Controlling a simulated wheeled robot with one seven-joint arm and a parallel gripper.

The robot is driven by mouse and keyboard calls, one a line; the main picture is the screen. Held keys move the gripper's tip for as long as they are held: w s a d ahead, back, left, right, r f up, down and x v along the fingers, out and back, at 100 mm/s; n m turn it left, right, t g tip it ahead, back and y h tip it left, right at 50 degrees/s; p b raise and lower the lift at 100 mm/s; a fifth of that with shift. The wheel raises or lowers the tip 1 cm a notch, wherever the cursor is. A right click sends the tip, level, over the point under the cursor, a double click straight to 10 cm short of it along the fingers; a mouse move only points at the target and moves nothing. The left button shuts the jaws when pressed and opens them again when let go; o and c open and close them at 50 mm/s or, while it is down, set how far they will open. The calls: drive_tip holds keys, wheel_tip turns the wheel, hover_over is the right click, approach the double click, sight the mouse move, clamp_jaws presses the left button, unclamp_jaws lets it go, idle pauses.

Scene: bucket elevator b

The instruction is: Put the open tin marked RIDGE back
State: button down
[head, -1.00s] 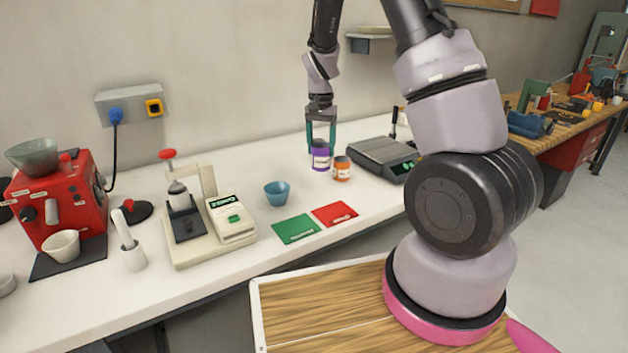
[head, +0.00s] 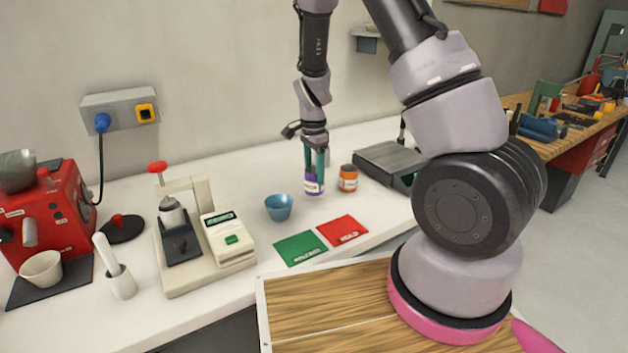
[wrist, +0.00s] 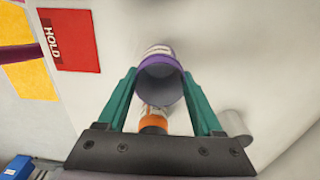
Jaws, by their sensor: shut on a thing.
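My gripper (head: 314,166) points down over the white counter, with its green fingers on either side of a purple tin (head: 313,186). The fingers are shut on this tin. In the wrist view the purple tin (wrist: 160,84) shows an open top between my fingers (wrist: 161,92). Its label is too small to read, so I cannot tell whether it says RIDGE. An orange tin (head: 348,179) with a pale label and dark top stands to its right, apart from it. I cannot tell whether the purple tin touches the counter.
A blue bowl (head: 278,207) stands left of the purple tin. A green card (head: 300,249) and a red card (head: 342,230), marked HOLD in the wrist view, lie in front. A dark scale (head: 388,163) stands right. A cream press (head: 205,235) stands left.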

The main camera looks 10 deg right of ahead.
drive_tip(key=shift+f, duration=1.4)
drive_tip(key=shift+f, duration=0.1)
drive_tip(key=shift+c, duration=0.2)
unclamp_jaws()
wheel_tip(320, 180, up, 12)
drive_tip(key=r, duration=0.1)
wheel_tip(320, 180, up, 16)
drive_tip(key=n+t+y, duration=0.3)
drive_tip(key=n, duration=0.2)
hover_over(314, 180)
drive_tip(key=s+d, duration=0.4)
drive_tip(key=s, duration=0.2)
drive_tip(key=s+d+r+n+t, duration=0.1)
drive_tip(key=s+r+n+t, duration=0.1)
drive_tip(key=s+r, duration=0.2)
drive_tip(key=s+d+r+n+t, duration=0.1)
drive_tip(key=s+r+n+t, duration=0.1)
drive_tip(key=s, duration=0.7)
drive_tip(key=shift+s+d+r+n+h, duration=0.2)
drive_tip(key=shift+s+r+n+h, duration=0.35)
drive_tip(key=shift+r, duration=0.7)
